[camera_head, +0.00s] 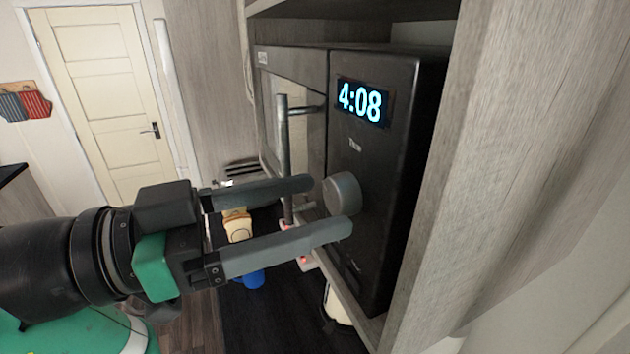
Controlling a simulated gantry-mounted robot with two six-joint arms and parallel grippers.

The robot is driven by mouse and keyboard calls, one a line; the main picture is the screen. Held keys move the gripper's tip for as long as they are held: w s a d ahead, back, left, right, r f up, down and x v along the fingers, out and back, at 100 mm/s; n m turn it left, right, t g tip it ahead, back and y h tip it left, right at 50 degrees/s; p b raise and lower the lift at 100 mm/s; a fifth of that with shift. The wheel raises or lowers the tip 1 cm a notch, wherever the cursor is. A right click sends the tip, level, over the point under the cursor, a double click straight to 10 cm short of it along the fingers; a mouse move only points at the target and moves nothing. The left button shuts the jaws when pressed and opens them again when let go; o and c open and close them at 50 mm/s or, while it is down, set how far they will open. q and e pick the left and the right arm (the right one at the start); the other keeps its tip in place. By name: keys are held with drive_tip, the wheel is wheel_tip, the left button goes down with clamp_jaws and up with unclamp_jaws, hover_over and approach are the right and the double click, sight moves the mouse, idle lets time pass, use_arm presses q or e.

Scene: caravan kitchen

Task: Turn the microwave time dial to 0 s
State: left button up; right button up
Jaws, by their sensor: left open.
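The black microwave (390,200) sits in a wooden cabinet on the right of the head view. Its display (362,102) reads 4:08 in bright blue digits. The round grey time dial (343,193) is below the display, on the front panel. My left gripper (328,207) comes in from the left and is open. Its two fingers point at the dial, with the upper tip just left of it and the lower tip overlapping its lower edge. I cannot tell whether either finger touches the dial. My right gripper is not in view.
The microwave's vertical door handle (284,155) stands out close above the upper finger. The cabinet side panel (475,160) stands right of the microwave. Below are a dark surface, a yellowish item (237,226) and a blue item (251,279). A cream door (108,95) is at the back left.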

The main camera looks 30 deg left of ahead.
use_arm(q)
drive_tip(key=shift+x, duration=0.85)
clamp_jaws()
drive_tip(key=shift+n, duration=0.3)
